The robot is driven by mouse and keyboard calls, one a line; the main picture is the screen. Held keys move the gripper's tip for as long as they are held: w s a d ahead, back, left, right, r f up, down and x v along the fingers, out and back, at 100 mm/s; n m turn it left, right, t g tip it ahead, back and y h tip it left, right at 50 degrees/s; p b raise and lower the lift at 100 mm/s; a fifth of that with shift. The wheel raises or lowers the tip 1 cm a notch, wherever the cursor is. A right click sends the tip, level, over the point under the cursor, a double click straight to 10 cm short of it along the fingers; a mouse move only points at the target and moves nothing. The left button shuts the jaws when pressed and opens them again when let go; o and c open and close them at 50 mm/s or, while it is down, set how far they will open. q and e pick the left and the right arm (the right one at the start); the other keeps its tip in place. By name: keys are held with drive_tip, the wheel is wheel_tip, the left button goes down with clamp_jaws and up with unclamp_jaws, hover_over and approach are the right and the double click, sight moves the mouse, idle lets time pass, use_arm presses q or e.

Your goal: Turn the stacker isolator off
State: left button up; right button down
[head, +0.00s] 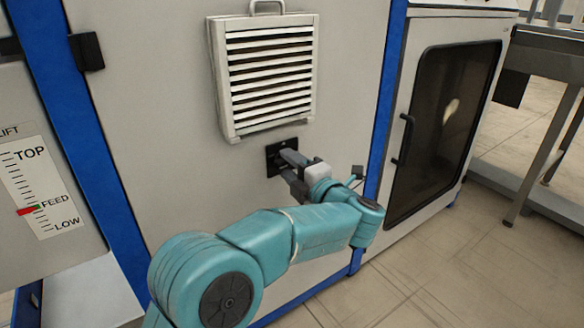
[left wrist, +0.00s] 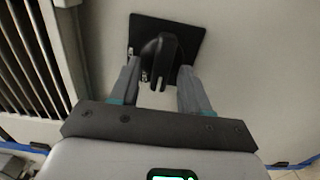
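The stacker isolator is a black square plate with a black rotary handle (left wrist: 160,60) on a pale cabinet panel. In the head view its plate (head: 272,161) shows below the louvred vent, partly hidden by my gripper. My left gripper (head: 287,166) is at the isolator, pointing at the panel. In the left wrist view my left gripper (left wrist: 158,68) is open, with one finger on each side of the handle. The handle points roughly up and down in that view. I cannot tell whether the fingers touch it. My right gripper is not in view.
A white louvred vent (head: 270,75) juts out just above the isolator. A blue post (head: 385,100) and a cabinet with a dark window door (head: 445,125) stand to the right. A lift scale (head: 40,188) is at the left. Tiled floor (head: 440,260) is clear at the lower right.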

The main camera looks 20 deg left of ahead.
use_arm(q)
drive_tip(key=shift+d, duration=0.1)
drive_tip(key=v, duration=1.6)
drive_tip(key=shift+s+f, duration=0.1)
